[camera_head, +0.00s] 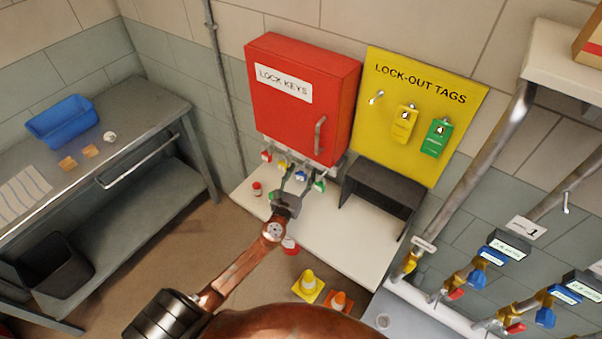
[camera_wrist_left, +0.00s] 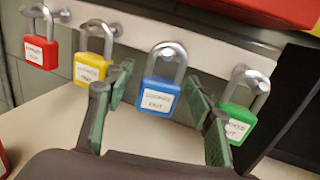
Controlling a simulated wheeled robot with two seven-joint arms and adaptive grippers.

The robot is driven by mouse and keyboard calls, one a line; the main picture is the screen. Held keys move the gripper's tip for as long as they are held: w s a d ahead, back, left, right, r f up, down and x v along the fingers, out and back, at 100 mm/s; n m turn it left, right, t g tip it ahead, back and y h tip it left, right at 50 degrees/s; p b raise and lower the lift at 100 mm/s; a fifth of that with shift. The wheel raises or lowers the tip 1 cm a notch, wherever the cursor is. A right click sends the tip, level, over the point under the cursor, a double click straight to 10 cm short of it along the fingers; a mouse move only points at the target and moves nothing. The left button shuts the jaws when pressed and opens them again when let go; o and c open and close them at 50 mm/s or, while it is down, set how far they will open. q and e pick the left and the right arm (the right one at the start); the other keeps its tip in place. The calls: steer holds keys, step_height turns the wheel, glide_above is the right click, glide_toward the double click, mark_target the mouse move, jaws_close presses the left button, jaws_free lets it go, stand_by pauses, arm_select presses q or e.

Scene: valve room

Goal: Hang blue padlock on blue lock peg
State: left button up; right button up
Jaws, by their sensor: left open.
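The blue padlock (camera_wrist_left: 158,95) hangs upright by its silver shackle from a peg on a white rail in the left wrist view. It also shows small below the red cabinet in the head view (camera_head: 300,176). My left gripper (camera_head: 289,188) is open, with its green-padded fingers on either side of the blue padlock in the wrist view (camera_wrist_left: 158,108). I cannot tell whether they touch it. A red padlock (camera_wrist_left: 41,51) and a yellow padlock (camera_wrist_left: 90,69) hang to its left, a green padlock (camera_wrist_left: 238,112) to its right. My right gripper is not in view.
The red key cabinet (camera_head: 300,107) is above the rail. A yellow tag board (camera_head: 385,135) with an empty hook (camera_head: 376,97) is on the right. A dark stand (camera_head: 385,184) is on the white table (camera_head: 338,246). Pipes with valves fill the right side.

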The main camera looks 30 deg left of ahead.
arm_select(q)
steer(key=s+d, duration=0.2)
steer(key=s, duration=0.9)
steer(key=shift+s+f, duration=0.15)
steer(key=shift+s, duration=0.25)
